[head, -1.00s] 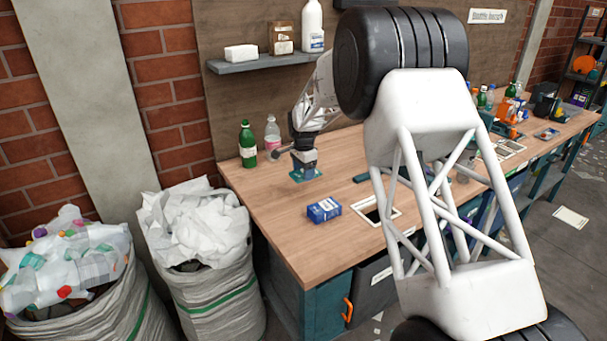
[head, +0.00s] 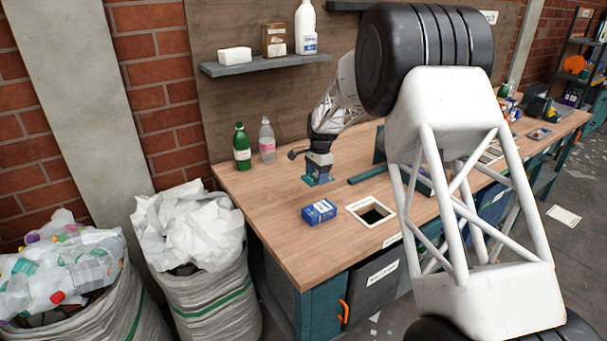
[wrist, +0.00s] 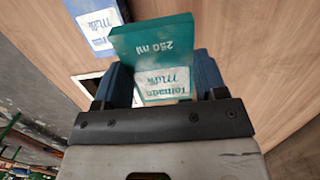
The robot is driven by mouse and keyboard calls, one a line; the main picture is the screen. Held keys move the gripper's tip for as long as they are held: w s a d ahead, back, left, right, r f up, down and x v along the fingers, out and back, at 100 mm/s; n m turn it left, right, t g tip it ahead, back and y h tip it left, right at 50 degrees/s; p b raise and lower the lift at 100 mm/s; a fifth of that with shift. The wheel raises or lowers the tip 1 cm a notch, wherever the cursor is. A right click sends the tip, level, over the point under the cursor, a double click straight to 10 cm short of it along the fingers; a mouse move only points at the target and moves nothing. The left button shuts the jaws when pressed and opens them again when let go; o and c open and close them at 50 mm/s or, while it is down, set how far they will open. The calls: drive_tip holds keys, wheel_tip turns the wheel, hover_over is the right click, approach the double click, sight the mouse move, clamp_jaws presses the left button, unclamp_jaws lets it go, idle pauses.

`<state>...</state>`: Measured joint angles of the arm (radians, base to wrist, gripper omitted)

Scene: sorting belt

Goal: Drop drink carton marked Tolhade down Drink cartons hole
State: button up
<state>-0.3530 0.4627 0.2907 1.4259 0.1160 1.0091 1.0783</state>
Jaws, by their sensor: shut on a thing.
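My gripper (head: 318,168) is over the far left part of the bench. A square hole with a white frame (head: 352,208) lies to the right and nearer the front edge. Its label is too small to read. Part of a white frame (wrist: 90,84) shows left of the fingers in the wrist view.
A blue milk carton (head: 319,212) lies left of the hole, also seen in the wrist view (wrist: 97,28). A dark teal bar (head: 367,175) lies right of my gripper. A green bottle (head: 242,148) and a clear bottle (head: 267,140) stand at the back left.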

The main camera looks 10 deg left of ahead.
drive_tip(key=s+d+r+g+y, duration=0.1)
drive_tip(key=s+d+g+y, duration=0.1)
drive_tip(key=d, duration=1.9)
drive_tip(key=shift+r+g+y, duration=0.2)
drive_tip(key=shift+g+y, duration=0.5)
drive_tip(key=shift+f, duration=0.2)
wheel_tip(320, 180, down, 7)
drive_tip(key=o, duration=1)
drive_tip(key=shift+c, duration=0.2)
drive_tip(key=shift+d, duration=0.1)
drive_tip(key=v, duration=0.7)
drive_tip(key=shift+r, duration=0.35)
